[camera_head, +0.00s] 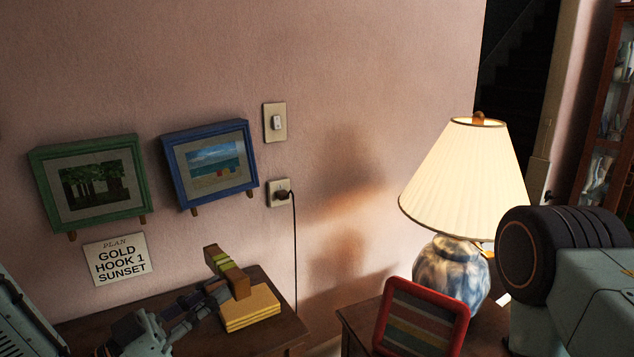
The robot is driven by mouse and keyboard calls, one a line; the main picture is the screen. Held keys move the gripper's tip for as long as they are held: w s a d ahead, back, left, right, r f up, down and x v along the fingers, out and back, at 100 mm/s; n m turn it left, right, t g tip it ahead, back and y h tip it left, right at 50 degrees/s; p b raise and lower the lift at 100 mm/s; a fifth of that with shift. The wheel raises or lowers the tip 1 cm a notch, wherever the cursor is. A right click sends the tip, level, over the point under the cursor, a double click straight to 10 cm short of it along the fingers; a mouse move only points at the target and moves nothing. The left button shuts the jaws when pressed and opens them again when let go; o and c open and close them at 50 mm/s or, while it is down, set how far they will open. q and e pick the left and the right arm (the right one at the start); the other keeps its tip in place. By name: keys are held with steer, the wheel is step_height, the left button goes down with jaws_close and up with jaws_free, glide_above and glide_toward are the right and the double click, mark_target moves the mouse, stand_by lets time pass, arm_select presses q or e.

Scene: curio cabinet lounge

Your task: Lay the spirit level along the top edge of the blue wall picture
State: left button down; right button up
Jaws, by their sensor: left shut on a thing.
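The blue wall picture (169,170), a beach scene in a deep blue frame, hangs on the pink wall left of centre. It tilts, its right side higher, and its top edge is bare. My left gripper (220,291) is low in the view, below the blue picture and over the dark wooden cabinet. It is shut on a brown wooden bar with a yellow-green stripe, which looks like the spirit level (229,268). The level points up and away, apart from the picture. The fingers partly hide its near end. My right gripper is not in view.
A green-framed picture (137,205) hangs at left above a sign (117,260) reading "PLAN GOLD HOOK 1 SUNSET". A yellow stack (250,310) lies by the level. Right are a switch (276,122), plugged outlet (279,193), lit lamp (455,180) and red-framed striped picture (387,318).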

arm_select(q)
steer(key=s+a+f+b, duration=0.1)
steer(key=s+f+b, duration=0.1)
steer(key=s+f, duration=0.5)
step_height(320, 180, down, 5)
steer(key=shift+a+r+m+g+h, duration=0.1)
steer(key=shift+a+m+g+h, duration=0.2)
steer(key=shift+a+g+h, duration=0.1)
